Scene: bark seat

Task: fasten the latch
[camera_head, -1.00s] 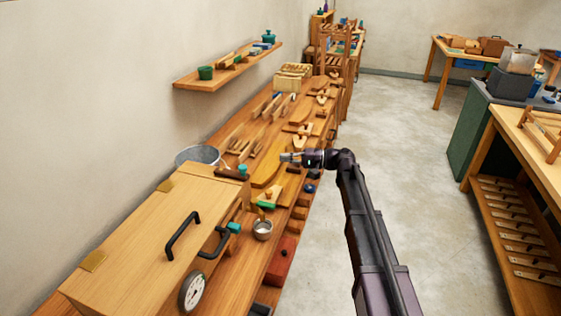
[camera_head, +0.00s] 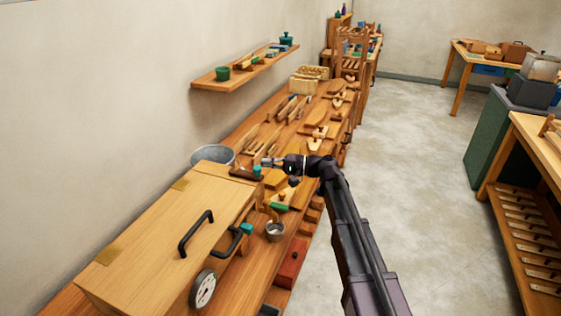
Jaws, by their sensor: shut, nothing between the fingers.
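A long wooden box (camera_head: 150,235) with a flat closed lid stands on the near left of the bench. A black bar handle (camera_head: 196,233) is on its lid. A second black handle (camera_head: 232,245) sits at its front side, close to a teal block (camera_head: 246,229). A dark brown piece with a teal knob (camera_head: 257,170) lies at the box's far end. I cannot tell which of these fittings is the latch. My gripper (camera_head: 264,162) is shut and empty, just behind the teal knob in the picture; whether they touch is unclear.
A round dial (camera_head: 203,289) is at the box's front. A metal cup (camera_head: 275,232) and a green-handled tool (camera_head: 276,206) lie near the bench edge. A metal basin (camera_head: 212,157) is behind the box. Wooden parts crowd the bench (camera_head: 240,285).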

